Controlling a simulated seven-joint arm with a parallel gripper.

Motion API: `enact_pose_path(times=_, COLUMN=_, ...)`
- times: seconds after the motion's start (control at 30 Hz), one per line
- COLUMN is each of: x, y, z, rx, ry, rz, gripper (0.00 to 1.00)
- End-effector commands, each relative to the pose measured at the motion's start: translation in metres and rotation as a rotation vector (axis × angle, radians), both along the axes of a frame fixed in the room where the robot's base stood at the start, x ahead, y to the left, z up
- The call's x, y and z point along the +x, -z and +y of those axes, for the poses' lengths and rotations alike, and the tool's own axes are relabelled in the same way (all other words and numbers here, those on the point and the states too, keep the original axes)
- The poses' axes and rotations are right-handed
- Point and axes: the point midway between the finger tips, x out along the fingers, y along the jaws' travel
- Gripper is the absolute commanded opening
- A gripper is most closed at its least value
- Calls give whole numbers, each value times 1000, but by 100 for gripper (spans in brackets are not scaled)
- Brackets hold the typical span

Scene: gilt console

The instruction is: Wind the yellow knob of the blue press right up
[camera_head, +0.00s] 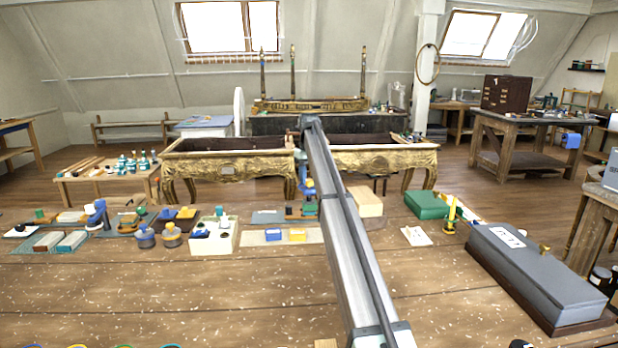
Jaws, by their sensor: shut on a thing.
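A small blue upright device (97,213) stands at the left of the workbench, and it may be the blue press. It is too small to make out a yellow knob on it. My long grey arm crosses the middle of the picture from the bottom edge and hides part of the bench. Small blue and green parts (309,208) show beside the arm, partly covered by it, and I cannot tell what they belong to.
The wooden bench (200,295) is clear in front. Blue-lidded jars (145,238), a white block (214,236) and blue and yellow boxes (297,235) stand left of my arm. A yellow post (451,212), a green case (427,205) and a long grey box (535,276) stand right.

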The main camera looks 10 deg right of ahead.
Motion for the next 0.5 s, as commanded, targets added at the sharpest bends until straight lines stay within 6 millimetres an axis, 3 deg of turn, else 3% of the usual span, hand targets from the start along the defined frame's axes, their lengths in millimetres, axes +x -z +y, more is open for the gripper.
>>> enact_pose_path(times=0.5, x=-4, y=4, z=1, rx=0, ry=-490, rz=7, gripper=8)
